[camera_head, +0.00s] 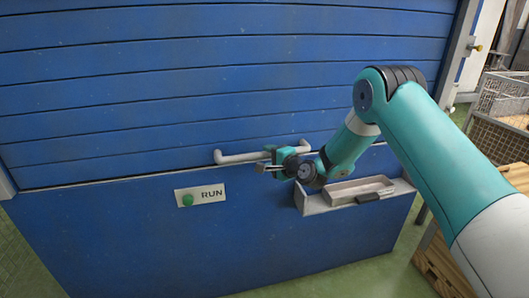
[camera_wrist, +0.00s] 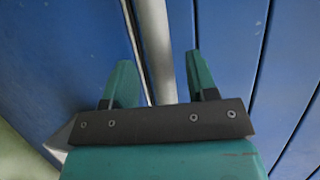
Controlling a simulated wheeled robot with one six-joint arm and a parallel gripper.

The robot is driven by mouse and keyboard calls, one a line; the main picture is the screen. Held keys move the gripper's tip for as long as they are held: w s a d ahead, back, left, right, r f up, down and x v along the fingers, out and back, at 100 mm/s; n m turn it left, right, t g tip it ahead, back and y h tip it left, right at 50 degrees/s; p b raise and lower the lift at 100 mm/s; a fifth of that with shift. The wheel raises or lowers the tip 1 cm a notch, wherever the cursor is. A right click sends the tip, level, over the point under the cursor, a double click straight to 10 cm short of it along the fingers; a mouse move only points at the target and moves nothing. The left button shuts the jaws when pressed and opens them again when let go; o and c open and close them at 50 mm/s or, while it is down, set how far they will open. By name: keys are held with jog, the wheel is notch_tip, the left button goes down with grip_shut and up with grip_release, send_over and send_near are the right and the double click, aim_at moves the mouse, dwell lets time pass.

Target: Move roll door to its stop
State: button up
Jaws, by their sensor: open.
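The roll door (camera_head: 200,85) is a wall of blue horizontal slats. Its lower edge meets the top of a blue lower panel (camera_head: 130,240). A pale grey bar handle (camera_head: 240,156) is fixed low on the door. My gripper (camera_head: 266,161) is at the middle of the handle, with its fingers open. In the wrist view, the handle (camera_wrist: 157,45) runs between my two spread fingers (camera_wrist: 160,75), and neither finger visibly touches it. Part of the handle is hidden behind my gripper in the head view.
A RUN plate with a green button (camera_head: 187,199) is on the lower panel. A shallow ledge tray (camera_head: 314,207) juts out below my wrist. A wire mesh crate (camera_head: 497,135) and wooden pallets (camera_head: 440,262) stand at the right. Green floor shows below.

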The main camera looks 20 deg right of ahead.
aim_at(267, 156)
jog(key=shift+x, duration=1.6)
grip_shut()
notch_tip(267, 156, up, 44)
jog(key=p, duration=2)
jog(key=shift+r, duration=0.2)
grip_release()
jog(key=shift+f, duration=0.1)
jog(key=b+v, duration=0.6)
jog(key=v, duration=1.1)
jog(key=shift+s+d, duration=0.15)
jog(key=shift+s, duration=0.05)
